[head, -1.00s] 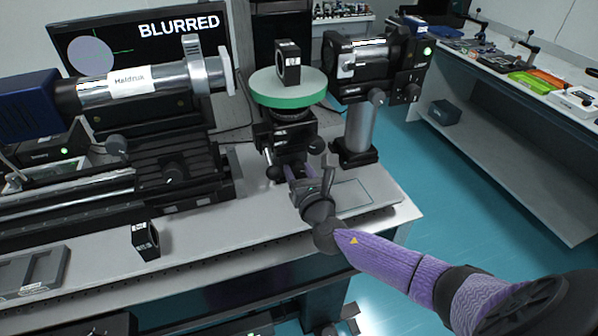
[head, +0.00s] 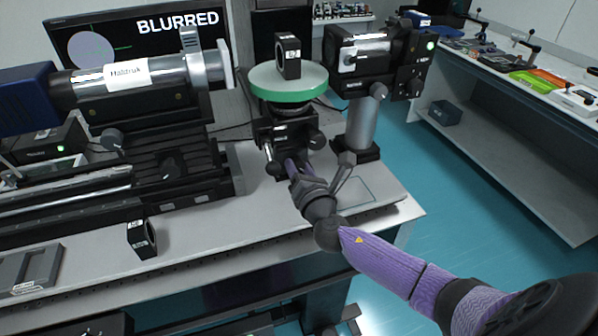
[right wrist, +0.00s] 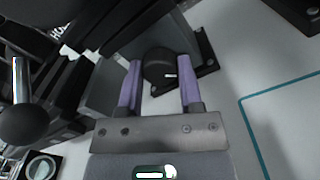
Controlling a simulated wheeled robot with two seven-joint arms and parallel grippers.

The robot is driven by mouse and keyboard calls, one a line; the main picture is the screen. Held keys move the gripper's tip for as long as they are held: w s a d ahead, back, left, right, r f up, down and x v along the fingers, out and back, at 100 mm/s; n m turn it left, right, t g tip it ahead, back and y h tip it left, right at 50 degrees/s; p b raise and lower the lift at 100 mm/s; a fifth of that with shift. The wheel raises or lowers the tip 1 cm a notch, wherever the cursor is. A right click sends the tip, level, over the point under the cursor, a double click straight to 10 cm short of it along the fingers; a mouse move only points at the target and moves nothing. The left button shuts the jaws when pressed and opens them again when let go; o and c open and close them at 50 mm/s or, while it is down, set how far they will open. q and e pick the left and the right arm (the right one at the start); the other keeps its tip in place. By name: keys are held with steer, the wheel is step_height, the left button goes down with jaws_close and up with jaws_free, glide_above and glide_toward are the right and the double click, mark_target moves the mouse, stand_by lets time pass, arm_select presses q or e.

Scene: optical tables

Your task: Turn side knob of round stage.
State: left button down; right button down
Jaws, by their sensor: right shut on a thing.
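The round stage has a green-rimmed disc (head: 288,84) on a dark mount (head: 283,132), with a black block (head: 287,56) standing upright on it. My right gripper (head: 296,166) reaches the lower front of this mount. In the right wrist view, the purple fingers of my right gripper (right wrist: 160,84) stand on both sides of a dark round side knob (right wrist: 160,65) and are shut on it. In the head view the fingers and mount hide this knob. Another small knob (head: 273,168) shows left of the fingers. My left gripper is out of view.
A screen (head: 125,35) reads "BLURRED". A labelled barrel (head: 140,77) stands left of the stage, and a camera-like unit on a post (head: 362,122) stands close on the right. A small black block (head: 141,238) stands near the table's front edge (head: 215,262).

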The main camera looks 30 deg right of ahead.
steer(key=m+b, duration=0.1)
steer(key=m, duration=0.4)
steer(key=shift+f, duration=0.15)
steer(key=shift+m+b, duration=0.45)
steer(key=shift+m, duration=0.75)
steer(key=shift+c, duration=1.3)
jaws_free()
steer(key=shift+s, duration=0.1)
steer(key=v, duration=0.9)
steer(key=shift+s+p, duration=0.35)
steer(key=shift+s, duration=0.05)
